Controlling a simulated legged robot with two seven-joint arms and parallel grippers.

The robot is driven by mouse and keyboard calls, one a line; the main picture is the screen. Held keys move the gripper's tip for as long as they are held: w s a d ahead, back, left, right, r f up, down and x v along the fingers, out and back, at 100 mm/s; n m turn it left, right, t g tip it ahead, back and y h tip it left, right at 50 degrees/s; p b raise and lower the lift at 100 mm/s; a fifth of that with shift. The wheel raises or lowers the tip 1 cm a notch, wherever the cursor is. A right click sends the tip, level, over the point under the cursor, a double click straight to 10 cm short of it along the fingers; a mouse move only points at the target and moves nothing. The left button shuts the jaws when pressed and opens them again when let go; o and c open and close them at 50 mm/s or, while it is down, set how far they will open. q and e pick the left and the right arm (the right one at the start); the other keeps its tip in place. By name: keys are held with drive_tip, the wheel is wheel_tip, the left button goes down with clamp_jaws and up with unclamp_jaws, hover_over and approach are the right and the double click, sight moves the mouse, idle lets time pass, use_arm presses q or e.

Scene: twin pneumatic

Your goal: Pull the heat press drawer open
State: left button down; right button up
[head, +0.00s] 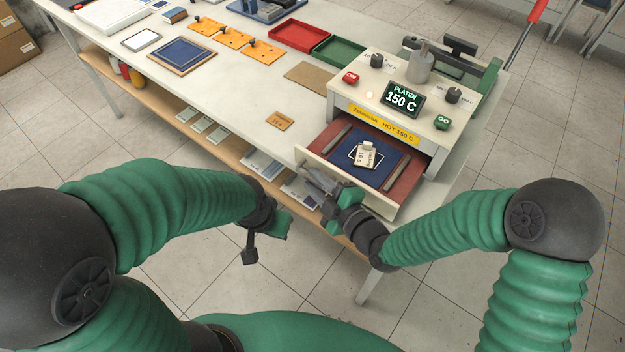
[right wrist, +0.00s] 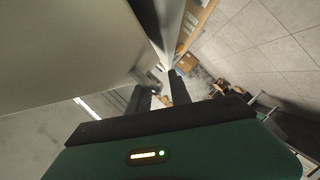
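The heat press (head: 395,90) stands at the table's right end, with a "PLATEN 150 C" display. Its drawer (head: 408,187) is out toward me, showing a red interior, a blue pad (head: 376,166) and a small tagged item (head: 367,155) on the pad. My right gripper (head: 322,186) is at the outer side of the drawer's pale front panel (head: 335,183). In the right wrist view its two fingers (right wrist: 160,92) are a little apart, close by a pale panel; whether they hold the handle is not clear. My left gripper (head: 266,240) hangs in front of the table, away from the drawer.
A yellow hot-warning label (head: 384,124) runs along the press front. Red (head: 298,36) and green (head: 338,51) trays, an orange strip (head: 233,39) and a blue framed board (head: 182,55) lie on the table. A lower shelf (head: 190,125) holds cards. Floor in front is clear.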

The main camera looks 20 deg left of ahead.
drive_tip(key=shift+a+r, duration=0.1)
drive_tip(key=shift+a, duration=0.15)
idle(0.4)
drive_tip(key=p+v, duration=1.3)
drive_tip(key=v, duration=0.3)
drive_tip(key=shift+s+d, duration=0.25)
drive_tip(key=shift+d, duration=0.15)
drive_tip(key=shift+a, duration=0.1)
drive_tip(key=shift+s, duration=0.1)
